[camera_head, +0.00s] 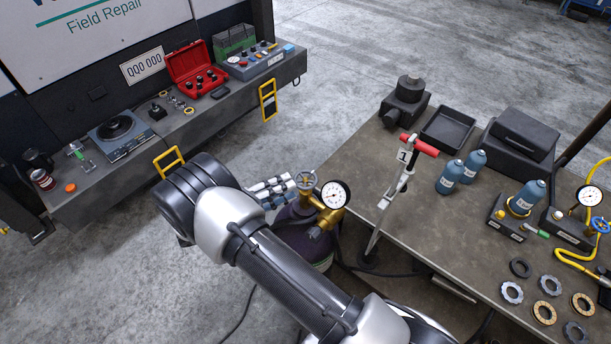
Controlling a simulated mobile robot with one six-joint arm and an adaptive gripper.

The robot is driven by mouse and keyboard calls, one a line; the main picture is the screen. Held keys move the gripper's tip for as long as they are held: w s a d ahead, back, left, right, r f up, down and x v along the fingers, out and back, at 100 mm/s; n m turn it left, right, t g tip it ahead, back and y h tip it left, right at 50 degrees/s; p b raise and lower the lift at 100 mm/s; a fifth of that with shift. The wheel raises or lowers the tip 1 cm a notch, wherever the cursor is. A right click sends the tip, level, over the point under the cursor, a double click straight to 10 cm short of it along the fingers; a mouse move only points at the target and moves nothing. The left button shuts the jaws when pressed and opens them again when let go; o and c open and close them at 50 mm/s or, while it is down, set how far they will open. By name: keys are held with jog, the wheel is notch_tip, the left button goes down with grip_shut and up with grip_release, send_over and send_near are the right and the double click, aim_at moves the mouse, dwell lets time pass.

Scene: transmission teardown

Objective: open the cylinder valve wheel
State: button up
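The cylinder valve wheel (306,180) is a small grey spoked handwheel on top of a brass valve and regulator. A round white gauge (335,195) sits just right of it. The dark purple gas cylinder (297,238) stands on the floor beside the workbench, partly hidden by my arm. My gripper (287,186) is just left of the wheel, its fingers pointing right towards it. The fingertips look very close to the wheel's left rim; I cannot tell whether they touch it. The gap between the fingers is too small to read.
A workbench (350,165) on the right holds a red-handled tool (419,145), blue bottles (474,165), a black tray (447,130) and several rings. A truck's side shelf (215,105) at upper left holds a red case (194,70). Open concrete floor lies between them.

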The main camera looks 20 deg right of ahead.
aim_at(306, 178)
jog(key=p+x, duration=0.1)
jog(key=x, duration=0.5)
jog(key=shift+d, duration=0.4)
jog(key=shift+c, duration=0.5)
grip_shut()
